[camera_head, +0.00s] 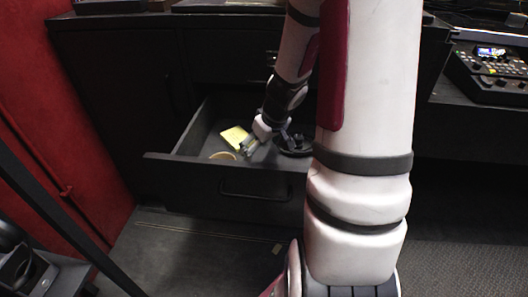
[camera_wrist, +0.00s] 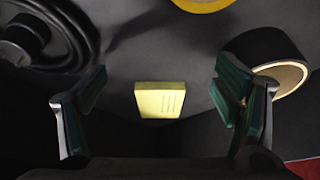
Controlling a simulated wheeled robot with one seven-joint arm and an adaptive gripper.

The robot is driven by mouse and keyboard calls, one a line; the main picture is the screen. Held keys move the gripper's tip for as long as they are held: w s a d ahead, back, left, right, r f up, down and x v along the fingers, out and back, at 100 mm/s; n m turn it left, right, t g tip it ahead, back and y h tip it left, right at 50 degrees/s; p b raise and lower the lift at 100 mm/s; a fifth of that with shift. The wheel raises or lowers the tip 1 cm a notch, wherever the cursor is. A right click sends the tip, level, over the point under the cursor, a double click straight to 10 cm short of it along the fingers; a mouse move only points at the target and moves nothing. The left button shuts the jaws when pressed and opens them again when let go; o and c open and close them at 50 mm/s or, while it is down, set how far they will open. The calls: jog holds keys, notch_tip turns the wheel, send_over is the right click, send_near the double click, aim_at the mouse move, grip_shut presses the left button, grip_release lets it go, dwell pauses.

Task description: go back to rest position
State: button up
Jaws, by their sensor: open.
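My gripper (camera_head: 249,147) is inside an open black drawer (camera_head: 200,178) in the head view. In the wrist view my gripper (camera_wrist: 155,105) has its two green-padded fingers wide apart and holds nothing. A small yellow box or pad (camera_wrist: 160,100) lies on the drawer floor, seen between the fingers. In the head view the yellow pad (camera_head: 235,136) is just left of my gripper. I cannot tell the exact height of the fingers above the floor.
A yellow ring (camera_head: 222,156), a black roll (camera_wrist: 268,60) and a round black item (camera_head: 293,143) also lie in the drawer. The drawer front stands out from the black cabinet (camera_head: 120,80). A control panel (camera_head: 490,65) is at the right. A red wall (camera_head: 50,130) is at the left.

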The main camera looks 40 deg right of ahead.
jog(key=shift+s+a, duration=0.1)
jog(key=shift+s, duration=0.55)
jog(key=shift+r, duration=0.1)
